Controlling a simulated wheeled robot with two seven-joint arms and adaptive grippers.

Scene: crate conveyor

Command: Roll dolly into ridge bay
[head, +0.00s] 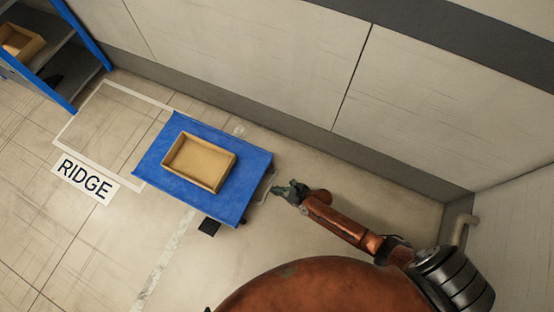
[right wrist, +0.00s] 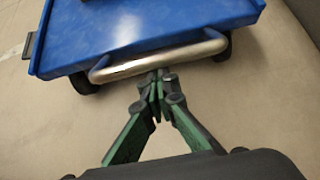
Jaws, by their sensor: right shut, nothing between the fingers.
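The blue dolly (head: 160,155) stands on the floor with its left end over the right part of the ridge bay (head: 107,85), a white outlined rectangle by the RIDGE sign (head: 85,179). A tan open crate (head: 202,162) sits on the dolly and looks empty. My right gripper (head: 281,191) is shut and empty at the dolly's right end. In the right wrist view the gripper (right wrist: 157,85) has its fingertips together at the metal handle (right wrist: 158,58); I cannot tell whether they touch it. My left gripper is not in view.
A grey wall (head: 270,55) runs behind the dolly. A blue-framed shelf (head: 88,35) with another tan crate (head: 20,41) stands at the upper left, close to the bay. The bay floor left of the dolly is clear. A pipe (head: 462,228) is at the right wall.

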